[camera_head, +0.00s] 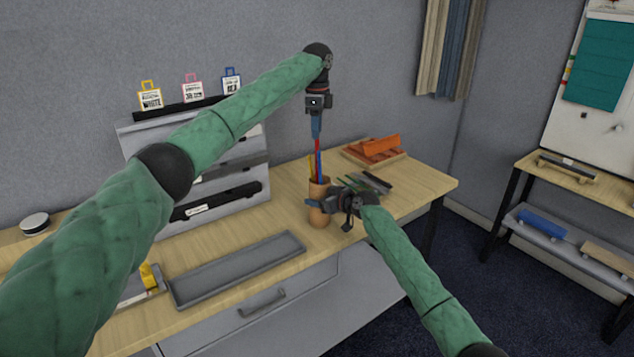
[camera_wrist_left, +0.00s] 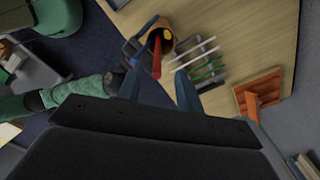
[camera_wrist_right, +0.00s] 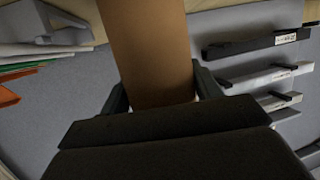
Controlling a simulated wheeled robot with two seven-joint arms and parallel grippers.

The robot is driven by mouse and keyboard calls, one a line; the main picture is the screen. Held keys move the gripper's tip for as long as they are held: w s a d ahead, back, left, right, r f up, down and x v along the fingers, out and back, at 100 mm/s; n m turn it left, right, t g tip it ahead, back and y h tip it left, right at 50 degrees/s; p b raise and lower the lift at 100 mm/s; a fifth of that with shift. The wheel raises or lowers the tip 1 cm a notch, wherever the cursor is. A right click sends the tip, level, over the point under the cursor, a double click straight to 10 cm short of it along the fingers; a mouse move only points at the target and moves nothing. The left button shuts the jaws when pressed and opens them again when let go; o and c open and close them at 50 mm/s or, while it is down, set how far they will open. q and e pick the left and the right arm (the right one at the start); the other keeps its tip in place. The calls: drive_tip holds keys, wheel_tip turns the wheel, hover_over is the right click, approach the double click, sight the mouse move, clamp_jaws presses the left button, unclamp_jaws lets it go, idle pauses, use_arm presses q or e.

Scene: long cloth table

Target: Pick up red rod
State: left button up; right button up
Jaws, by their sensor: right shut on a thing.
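The red rod (camera_head: 317,147) stands in a tan cup (camera_head: 319,189) on the table, beside a blue rod (camera_head: 320,166) and a yellow one (camera_head: 311,167). My left gripper (camera_head: 316,134) points down just above the red rod's top. In the left wrist view, its two fingers (camera_wrist_left: 158,88) are apart, with the red rod (camera_wrist_left: 156,63) seen between them and the cup (camera_wrist_left: 158,22) beyond. My right gripper (camera_head: 317,206) is shut around the cup from the side; the cup (camera_wrist_right: 148,50) fills the space between its fingers in the right wrist view.
An orange holder (camera_head: 380,146) and several thin rods (camera_wrist_left: 207,62) lie right of and behind the cup. A grey tray (camera_head: 238,268) lies at front left. A grey stepped rack (camera_head: 140,140) stands at the back left.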

sight(317, 145)
use_arm(q)
drive_tip(key=shift+s+f, duration=0.1)
drive_tip(key=shift+f, duration=2.8)
drive_tip(key=shift+c, duration=0.5)
clamp_jaws()
